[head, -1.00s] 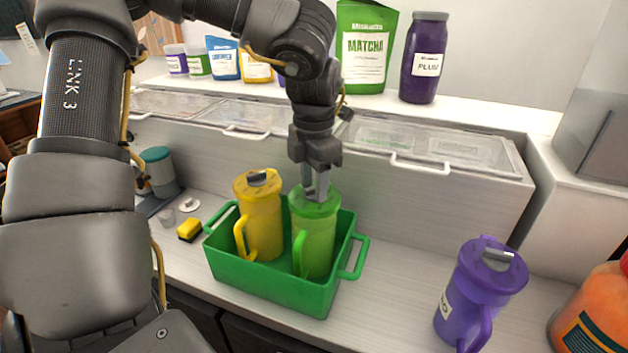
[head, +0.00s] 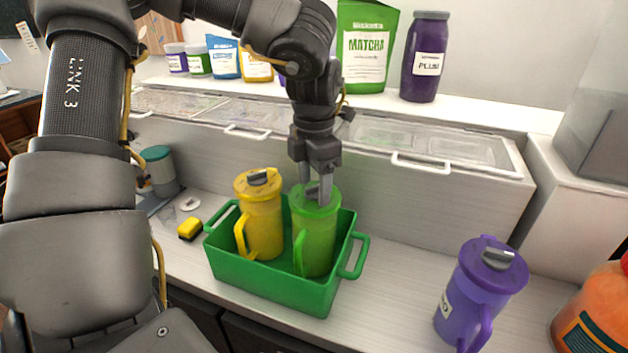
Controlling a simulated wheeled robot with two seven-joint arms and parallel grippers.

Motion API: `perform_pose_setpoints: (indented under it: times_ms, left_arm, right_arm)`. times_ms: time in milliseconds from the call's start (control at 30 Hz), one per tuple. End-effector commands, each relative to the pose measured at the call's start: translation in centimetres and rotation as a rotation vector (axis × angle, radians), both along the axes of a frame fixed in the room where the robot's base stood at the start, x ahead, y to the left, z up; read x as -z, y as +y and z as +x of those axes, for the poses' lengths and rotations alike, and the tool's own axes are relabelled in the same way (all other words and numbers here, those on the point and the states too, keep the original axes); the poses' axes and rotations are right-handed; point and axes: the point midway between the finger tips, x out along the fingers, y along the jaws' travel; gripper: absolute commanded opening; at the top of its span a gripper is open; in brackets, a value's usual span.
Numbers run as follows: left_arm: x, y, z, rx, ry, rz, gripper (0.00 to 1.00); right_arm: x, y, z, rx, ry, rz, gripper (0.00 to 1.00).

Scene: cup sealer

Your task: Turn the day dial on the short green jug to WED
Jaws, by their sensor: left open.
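The green jug (head: 317,240) stands upright in a green tray (head: 262,283), to the right of a yellow jug (head: 262,222). A grey dial (head: 313,191) sits on the green jug's lid, partly hidden by my left gripper. My left gripper (head: 315,195) points straight down from above at the lid. Its fingers are apart, on either side of the dial; I cannot tell if they touch it. The dial's day markings are too small to read. My right gripper is not in view.
A purple jug (head: 482,290) stands on the counter to the right, with an orange container (head: 592,310) at the right edge. A long lidded case (head: 440,150) runs behind. Counter between tray and purple jug is clear.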

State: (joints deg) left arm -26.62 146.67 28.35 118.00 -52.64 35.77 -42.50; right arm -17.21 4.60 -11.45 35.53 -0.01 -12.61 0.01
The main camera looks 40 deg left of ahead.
Motion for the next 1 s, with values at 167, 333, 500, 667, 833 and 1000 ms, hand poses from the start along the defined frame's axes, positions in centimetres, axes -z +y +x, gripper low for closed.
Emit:
perform_pose_setpoints:
  times_ms: [167, 333, 500, 667, 833, 1000]
  left_arm:
    - [-0.7, 0.0, 0.1, 0.000, -0.002, 0.000, 0.61]
    - [-3.6, 0.0, 0.1, -0.001, -0.005, -0.001, 0.61]
    - [-7.2, 0.0, 0.1, -0.001, -0.004, 0.000, 0.61]
    - [-9.7, 0.0, 0.1, 0.000, -0.002, -0.001, 0.61]
    - [-10.7, 0.0, 0.0, 0.000, 0.000, -0.001, 0.61]
    - [-10.8, 0.0, 0.0, 0.000, 0.000, -0.001, 0.61]
  right_arm:
    - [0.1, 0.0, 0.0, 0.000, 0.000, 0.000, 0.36]
    - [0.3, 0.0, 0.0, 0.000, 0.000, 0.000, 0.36]
    - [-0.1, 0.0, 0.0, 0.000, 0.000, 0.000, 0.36]
    - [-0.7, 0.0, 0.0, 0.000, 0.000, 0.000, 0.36]
    - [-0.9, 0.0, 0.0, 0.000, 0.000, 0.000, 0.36]
    - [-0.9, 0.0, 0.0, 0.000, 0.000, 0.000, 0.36]
